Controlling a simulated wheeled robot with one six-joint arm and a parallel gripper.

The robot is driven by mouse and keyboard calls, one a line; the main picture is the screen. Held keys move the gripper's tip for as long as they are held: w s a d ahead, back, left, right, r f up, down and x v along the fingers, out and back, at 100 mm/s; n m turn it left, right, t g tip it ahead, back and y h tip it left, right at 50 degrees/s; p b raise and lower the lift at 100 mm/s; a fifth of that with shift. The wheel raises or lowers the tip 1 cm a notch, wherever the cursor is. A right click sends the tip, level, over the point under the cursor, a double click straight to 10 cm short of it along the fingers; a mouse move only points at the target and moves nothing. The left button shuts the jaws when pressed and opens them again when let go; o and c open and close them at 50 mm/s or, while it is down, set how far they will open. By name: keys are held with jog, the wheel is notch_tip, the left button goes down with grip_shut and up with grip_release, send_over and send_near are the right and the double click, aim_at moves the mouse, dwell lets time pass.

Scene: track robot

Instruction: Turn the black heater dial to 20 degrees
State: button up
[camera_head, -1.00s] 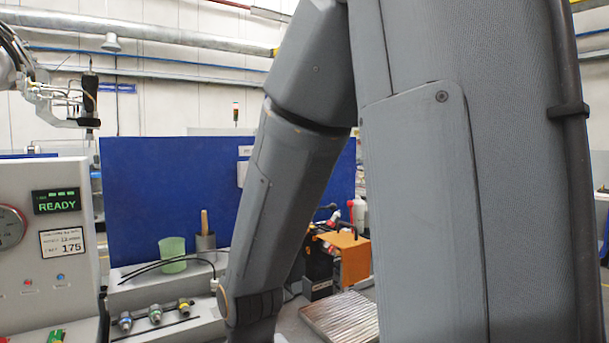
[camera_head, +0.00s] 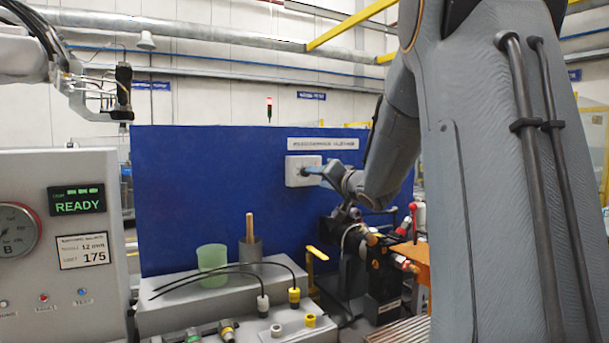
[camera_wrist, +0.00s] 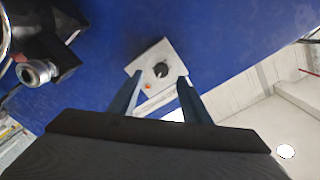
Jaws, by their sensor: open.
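The black heater dial (camera_wrist: 161,69) sits on a white square plate (camera_wrist: 150,60) on the blue panel. In the wrist view it lies ahead of my gripper (camera_wrist: 154,83), between the two blue fingers, which are open. A small red mark shows on the plate beside the dial. In the head view the plate (camera_head: 291,174) is mounted on the blue panel, and my gripper (camera_head: 312,172) is close in front of it. The fingers partly hide the dial there. I cannot tell whether they touch it. The dial's scale is too small to read.
The blue panel (camera_head: 210,200) stands behind a grey bench ledge. A green cup (camera_head: 212,258), a grey holder with a wooden handle (camera_head: 250,245) and black cables lie below. A grey machine showing READY (camera_head: 78,200) is at left. Dark equipment (camera_head: 383,270) stands below my arm.

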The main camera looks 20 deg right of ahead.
jog(key=w+p, duration=0.1)
jog(key=w, duration=0.7)
jog(key=shift+d+r, duration=0.15)
jog(key=shift+r, duration=0.25)
jog(key=shift+c, duration=0.4)
jog(key=c, duration=1)
jog(key=shift+o, duration=0.2)
